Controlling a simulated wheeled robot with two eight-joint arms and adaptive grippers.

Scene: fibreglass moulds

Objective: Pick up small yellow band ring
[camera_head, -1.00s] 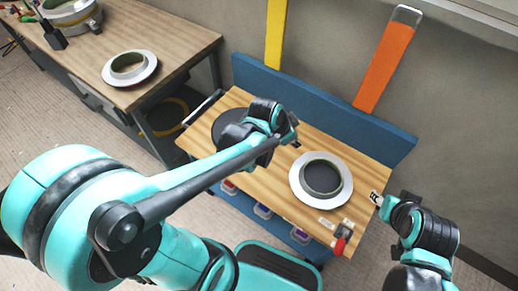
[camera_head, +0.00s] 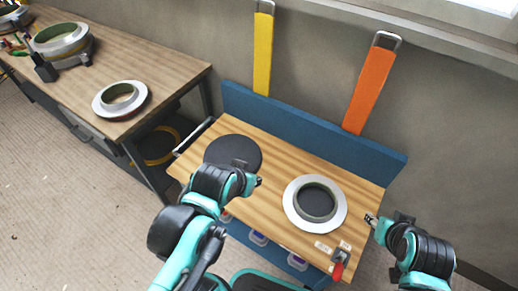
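No clearly yellow small ring shows on the worktop. A ring mould with a grey-green band (camera_head: 317,186) sits on a white flanged plate (camera_head: 294,211) on the wooden cart top. A smaller, pale-centred ring mould (camera_head: 120,97) with a white flange lies on the left bench. A yellow hoop (camera_head: 161,148) is partly hidden under that bench. My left gripper (camera_head: 255,181) is above the cart, between the dark disc and the white plate, apart from the ring. My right gripper (camera_head: 371,219) is at the cart's right edge. Both look empty; their finger openings are too small to tell.
A dark round disc (camera_head: 234,153) lies on the cart's left part. A red-handled tool (camera_head: 339,266) is at its front right corner. A larger ring mould (camera_head: 62,42) stands on the left bench. A blue backboard (camera_head: 300,125) borders the cart's rear.

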